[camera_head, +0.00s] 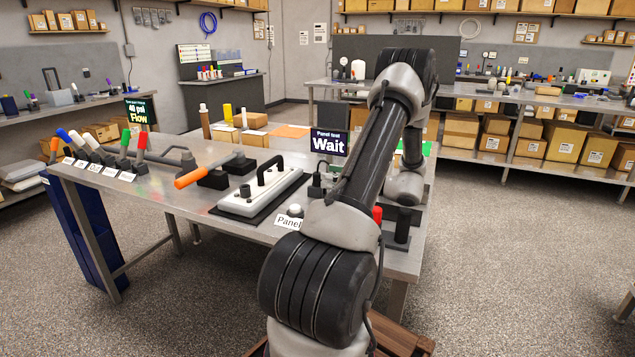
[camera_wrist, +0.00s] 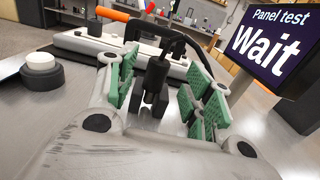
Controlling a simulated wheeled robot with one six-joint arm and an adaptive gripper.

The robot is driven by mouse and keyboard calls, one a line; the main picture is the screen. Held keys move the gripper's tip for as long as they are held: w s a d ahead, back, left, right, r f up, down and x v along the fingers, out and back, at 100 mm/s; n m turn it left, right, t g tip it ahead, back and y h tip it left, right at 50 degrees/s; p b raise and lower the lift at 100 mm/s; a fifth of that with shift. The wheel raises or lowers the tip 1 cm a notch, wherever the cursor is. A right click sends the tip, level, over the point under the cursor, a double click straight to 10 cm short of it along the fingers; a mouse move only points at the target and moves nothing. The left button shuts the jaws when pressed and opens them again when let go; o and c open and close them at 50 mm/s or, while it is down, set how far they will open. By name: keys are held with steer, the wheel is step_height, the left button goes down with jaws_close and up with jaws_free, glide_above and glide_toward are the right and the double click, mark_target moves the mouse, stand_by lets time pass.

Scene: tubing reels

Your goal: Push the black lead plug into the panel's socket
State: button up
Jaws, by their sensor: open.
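The black lead plug (camera_wrist: 157,74) appears in the wrist view as an upright black piece between the fingers of my gripper (camera_wrist: 162,95). The gripper is open, with a green pad on each side of the plug and a gap visible at least on the right. A dark cable arches above it. In the head view, a small black fitting (camera_head: 317,186) stands right of the white panel unit (camera_head: 258,196); I cannot tell if it is the plug or its holder. The unit also shows in the wrist view (camera_wrist: 85,44). I cannot make out the socket. My arm hides my gripper in the head view.
A white button on a black base (camera_wrist: 42,68) stands left of my gripper. The panel test sign (camera_head: 329,142) reads "Wait". An orange-handled lever (camera_head: 193,177) and several coloured levers stand farther left. Bare steel tabletop shows around the button.

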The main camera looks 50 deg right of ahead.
mark_target(318, 173)
steer(key=x, duration=0.5)
steer(key=shift+w, duration=0.1)
steer(key=shift+c, duration=0.4)
steer(key=c, duration=1)
steer(key=shift+c, duration=0.2)
